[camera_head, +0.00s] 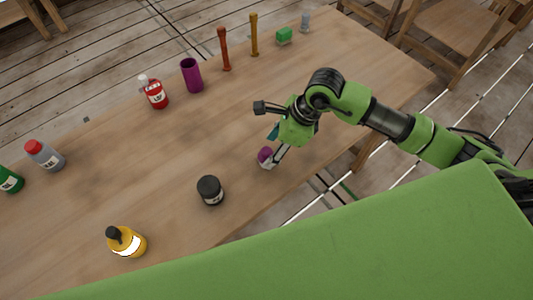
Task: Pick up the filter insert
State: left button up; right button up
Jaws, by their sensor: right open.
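My right gripper (273,158) reaches down over the table from the right, its fingers open. A small purple object (265,154) is at its fingertips, partly hidden by them; I cannot tell whether they touch it. It may be the filter insert, but its shape is unclear. A taller purple cylinder (191,76) stands upright further back, apart from the gripper. My left gripper does not show.
A black jar (210,190) stands left of the gripper, and a yellow bottle (127,242) near the front edge. A red bottle (155,95), two orange-brown posts (225,50) and a green block (284,35) line the far side. The wooden table (120,160) is clear at its middle.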

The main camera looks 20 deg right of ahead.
aim_at(268, 150)
jog(key=x, duration=0.2)
jog(key=shift+w+a+f+p, duration=0.15)
jog(key=shift+a+f+p, duration=0.05)
jog(key=shift+a+p, duration=0.1)
jog(key=shift+w+f, duration=0.1)
jog(key=shift+f, duration=0.35)
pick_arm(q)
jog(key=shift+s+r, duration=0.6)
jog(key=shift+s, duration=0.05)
pick_arm(e)
jog(key=c, duration=1)
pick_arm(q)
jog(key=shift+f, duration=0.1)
pick_arm(e)
jog(key=shift+c, duration=0.2)
